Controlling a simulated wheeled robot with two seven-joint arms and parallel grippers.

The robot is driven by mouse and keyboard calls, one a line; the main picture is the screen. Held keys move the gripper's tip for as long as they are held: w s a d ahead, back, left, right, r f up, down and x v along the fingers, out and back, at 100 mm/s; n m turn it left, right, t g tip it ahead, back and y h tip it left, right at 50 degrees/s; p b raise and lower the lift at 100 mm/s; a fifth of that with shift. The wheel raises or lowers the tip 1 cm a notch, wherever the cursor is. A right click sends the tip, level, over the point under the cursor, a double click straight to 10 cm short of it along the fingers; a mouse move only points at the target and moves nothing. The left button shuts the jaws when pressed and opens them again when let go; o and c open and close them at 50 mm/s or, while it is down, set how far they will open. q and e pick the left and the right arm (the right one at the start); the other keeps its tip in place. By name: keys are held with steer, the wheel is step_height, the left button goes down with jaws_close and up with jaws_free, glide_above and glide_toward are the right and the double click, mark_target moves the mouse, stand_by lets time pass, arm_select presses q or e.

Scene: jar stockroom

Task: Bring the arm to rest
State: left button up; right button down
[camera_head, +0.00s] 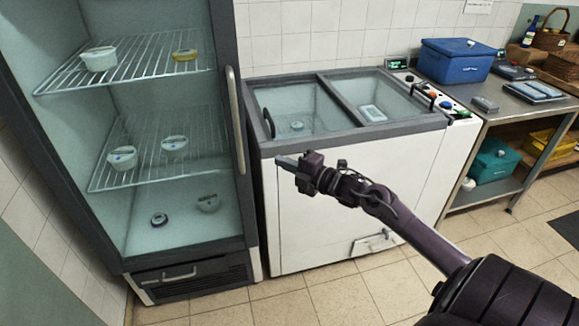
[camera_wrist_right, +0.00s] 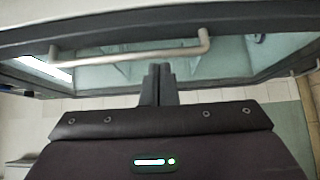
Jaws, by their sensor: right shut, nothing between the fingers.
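My right gripper (camera_head: 287,161) is shut and empty in the head view. It is held in the air in front of the white chest freezer (camera_head: 340,200), with its tip pointing left toward the glass-door fridge (camera_head: 240,120). In the right wrist view the closed fingers (camera_wrist_right: 158,85) point at the fridge, whose long metal door handle (camera_wrist_right: 135,52) runs across the picture just beyond them. The fingers look apart from the handle, though the exact gap cannot be told. My left gripper is not in view.
The fridge holds several jars on wire shelves, such as a white one (camera_head: 99,58) and a yellow one (camera_head: 184,54). The freezer has a glass top (camera_head: 297,105). A metal table (camera_head: 510,105) at right bears a blue box (camera_head: 456,60). The tiled floor (camera_head: 330,300) in front is clear.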

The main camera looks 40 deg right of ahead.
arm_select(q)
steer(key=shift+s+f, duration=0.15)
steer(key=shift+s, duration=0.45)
arm_select(e)
steer(key=shift+s+d, duration=0.3)
steer(key=shift+s, duration=0.25)
steer(key=shift+f, duration=0.1)
